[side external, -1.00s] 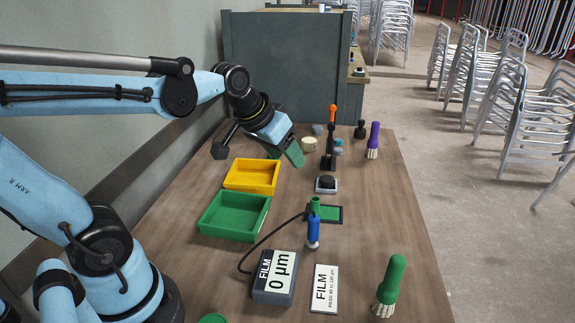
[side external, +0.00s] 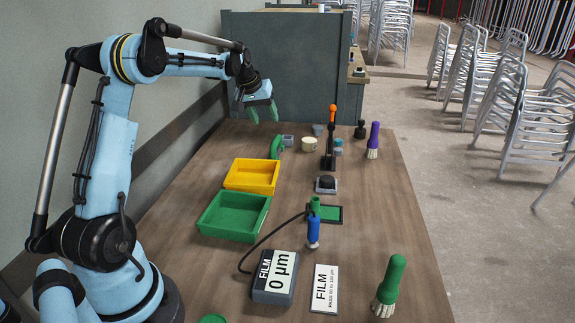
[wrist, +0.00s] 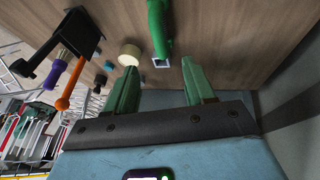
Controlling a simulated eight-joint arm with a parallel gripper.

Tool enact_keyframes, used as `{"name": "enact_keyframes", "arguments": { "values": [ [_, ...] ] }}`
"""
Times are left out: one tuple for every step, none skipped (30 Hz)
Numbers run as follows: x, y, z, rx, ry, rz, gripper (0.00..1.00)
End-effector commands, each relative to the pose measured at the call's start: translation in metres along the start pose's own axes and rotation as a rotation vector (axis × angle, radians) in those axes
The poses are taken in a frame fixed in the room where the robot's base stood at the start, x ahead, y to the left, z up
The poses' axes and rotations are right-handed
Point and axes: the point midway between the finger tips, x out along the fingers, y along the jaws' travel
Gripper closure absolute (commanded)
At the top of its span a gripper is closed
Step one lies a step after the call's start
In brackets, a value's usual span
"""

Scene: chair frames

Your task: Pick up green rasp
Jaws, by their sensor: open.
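A green handle-like piece, which may be the rasp (side external: 276,147), stands at the back left of the table. Beside it is a small grey block. In the wrist view a green handle (wrist: 158,28) with a square, metallic-looking end lies beyond the fingertips; its working face cannot be made out. My gripper (side external: 264,118) is above and slightly left of the green piece, its green fingers pointing down. In the wrist view my gripper (wrist: 158,66) is open, with nothing held between the spread fingers.
A yellow tray (side external: 251,189) and a green tray (side external: 208,231) stand on the left. An orange-tipped tool (side external: 330,140) stands right of the green piece, with a cream cylinder (side external: 309,144) between. A purple brush (side external: 374,140) and green brush (side external: 391,280) stand farther right. A grey cabinet (side external: 300,60) stands behind.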

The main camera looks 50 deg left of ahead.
Motion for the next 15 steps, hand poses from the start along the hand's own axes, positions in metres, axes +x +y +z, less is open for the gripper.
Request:
{"name": "enact_keyframes", "arguments": {
  "values": [
    [0.004,-0.002,-0.001,-0.005,-0.001,0.000,0.46],
    [0.006,-0.003,-0.002,-0.005,-0.001,-0.001,0.46],
    [0.011,-0.003,-0.002,-0.006,-0.002,-0.001,0.46],
    [0.015,-0.003,-0.002,-0.006,-0.002,-0.001,0.46],
    [0.019,-0.003,-0.002,-0.005,-0.002,0.000,0.46],
    [0.026,-0.002,-0.001,-0.005,-0.002,0.000,0.46],
    [0.031,-0.002,-0.002,-0.005,-0.001,0.000,0.46],
    [0.036,-0.002,-0.002,-0.005,-0.001,0.000,0.46],
    [0.043,-0.002,-0.002,-0.005,-0.001,0.000,0.46],
    [0.047,-0.002,-0.002,-0.005,-0.001,0.000,0.46],
    [0.052,-0.002,-0.002,-0.005,-0.001,0.000,0.46],
    [0.057,-0.002,-0.002,-0.006,-0.001,-0.001,0.46],
    [0.060,-0.002,-0.002,-0.006,-0.001,-0.001,0.46],
    [0.063,-0.002,-0.002,-0.005,-0.001,-0.001,0.46],
    [0.066,-0.002,-0.002,-0.005,-0.001,-0.001,0.46]
  ]
}}
